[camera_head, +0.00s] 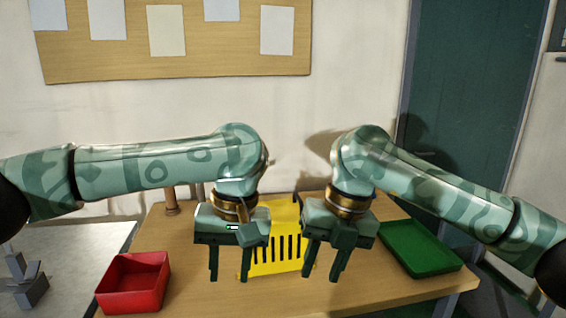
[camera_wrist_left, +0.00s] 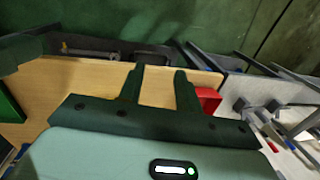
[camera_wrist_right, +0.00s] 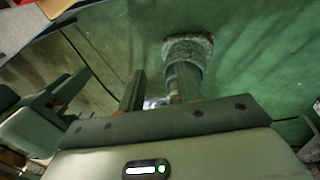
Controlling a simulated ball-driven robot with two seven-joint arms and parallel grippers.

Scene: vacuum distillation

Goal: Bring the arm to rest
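In the head view my left gripper (camera_head: 228,262) hangs fingers down over the wooden table, in front of a yellow slotted rack. Its fingers are apart with nothing between them. It also shows in the left wrist view (camera_wrist_left: 160,85), with bare table between the fingers. My right gripper (camera_head: 324,262) hangs fingers down to the right of the left one, over the rack's right edge.
The yellow slotted rack (camera_head: 285,215) is partly hidden by both grippers. A red bin (camera_head: 135,283) stands at the table's left, a green tray (camera_head: 420,248) at its right. A grey side table (camera_head: 85,245) is at far left. The front of the wooden table (camera_head: 200,300) is clear.

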